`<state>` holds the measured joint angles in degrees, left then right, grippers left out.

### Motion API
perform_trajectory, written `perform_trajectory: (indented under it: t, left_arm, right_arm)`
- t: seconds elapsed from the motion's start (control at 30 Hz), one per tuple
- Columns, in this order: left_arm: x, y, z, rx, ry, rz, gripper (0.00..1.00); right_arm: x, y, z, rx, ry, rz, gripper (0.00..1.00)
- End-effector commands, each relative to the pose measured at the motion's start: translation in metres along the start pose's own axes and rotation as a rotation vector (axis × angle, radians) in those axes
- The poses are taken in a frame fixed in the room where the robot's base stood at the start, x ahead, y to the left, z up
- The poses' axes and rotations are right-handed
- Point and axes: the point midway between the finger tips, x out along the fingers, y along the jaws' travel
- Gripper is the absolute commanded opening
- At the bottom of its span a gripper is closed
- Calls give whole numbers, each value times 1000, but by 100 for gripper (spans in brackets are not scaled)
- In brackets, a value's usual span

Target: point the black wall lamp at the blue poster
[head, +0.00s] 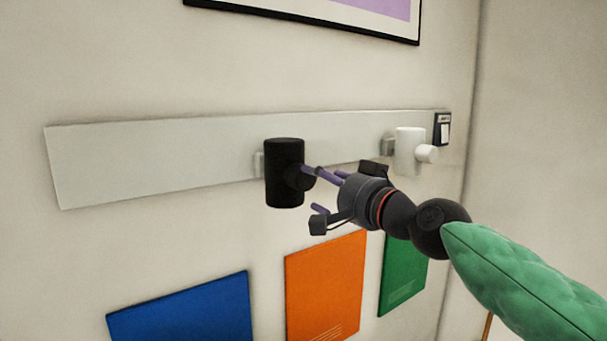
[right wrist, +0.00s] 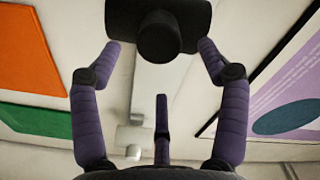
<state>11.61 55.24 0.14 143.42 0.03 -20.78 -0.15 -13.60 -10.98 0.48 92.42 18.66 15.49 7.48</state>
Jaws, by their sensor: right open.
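The black wall lamp (head: 284,172) is an upright cylinder on the pale wall rail, with a round knob on the side facing me. The blue poster (head: 190,308) is on the wall below the lamp and to its left, cut off by the lower picture edge. My right gripper (head: 314,190) is open at the knob, its purple fingers pointing at the lamp; one finger overlaps the knob in the head view. In the right wrist view the black lamp (right wrist: 184,14) is at the top, its knob between the spread fingers (right wrist: 160,50). I cannot tell whether they touch. My left gripper is not in view.
An orange poster (head: 325,290) and a green poster (head: 403,278) hang below. A framed picture (head: 340,12) is above. A wall corner is at the right.

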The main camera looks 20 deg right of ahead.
Motion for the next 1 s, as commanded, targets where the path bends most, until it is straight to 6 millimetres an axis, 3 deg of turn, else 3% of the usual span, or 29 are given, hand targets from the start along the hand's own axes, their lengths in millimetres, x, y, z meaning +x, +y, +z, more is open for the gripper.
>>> perform_trajectory:
  t: [0.1,0.33,0.8,0.87,1.0]
  left_arm:
    - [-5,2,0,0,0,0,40]
    - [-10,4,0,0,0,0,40]
    - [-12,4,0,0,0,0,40]
    - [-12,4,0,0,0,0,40]
    - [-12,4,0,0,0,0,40]
  right_arm:
    - [23,-1,0,-1,-2,1,76]
    - [55,0,0,-1,-1,1,76]
    - [67,0,0,-1,1,0,76]
    - [67,0,0,-1,1,0,64]
    - [67,0,0,-1,1,0,25]
